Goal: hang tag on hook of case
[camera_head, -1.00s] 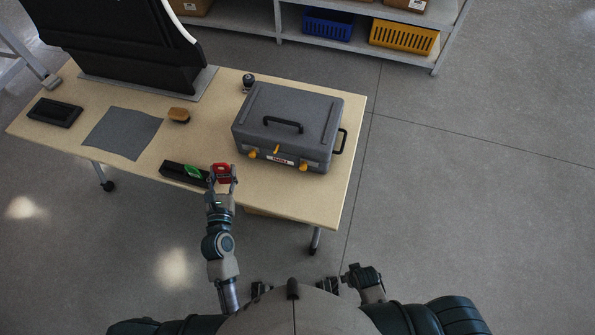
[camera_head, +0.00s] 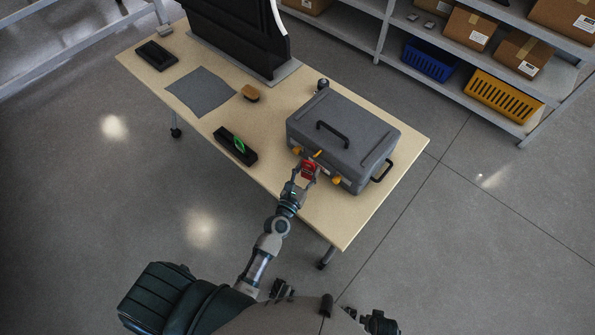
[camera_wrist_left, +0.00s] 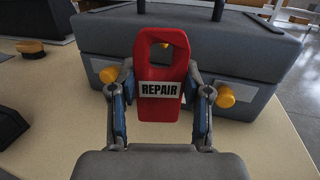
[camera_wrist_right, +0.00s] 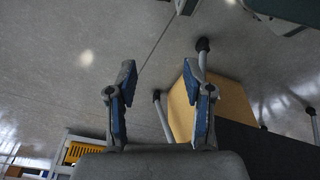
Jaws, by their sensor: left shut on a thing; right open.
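A red tag (camera_wrist_left: 174,62) with a white "REPAIR" label and a hole near its top is upright between the fingers of my left gripper (camera_wrist_left: 160,104). In the head view the tag (camera_head: 309,168) is in front of the grey case (camera_head: 352,120), near its front face. The case lies on the table with a black handle on top. Yellow latches (camera_wrist_left: 225,97) show on its front. My right gripper (camera_wrist_right: 163,107) is open and empty, away from the table.
The wooden table (camera_head: 330,222) also holds a black holder with a green tag (camera_head: 238,145), a brush (camera_head: 250,93), a grey cloth (camera_head: 201,91) and a black tray (camera_head: 154,54). Shelves with a blue crate (camera_head: 430,60) and a yellow crate (camera_head: 505,96) stand behind.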

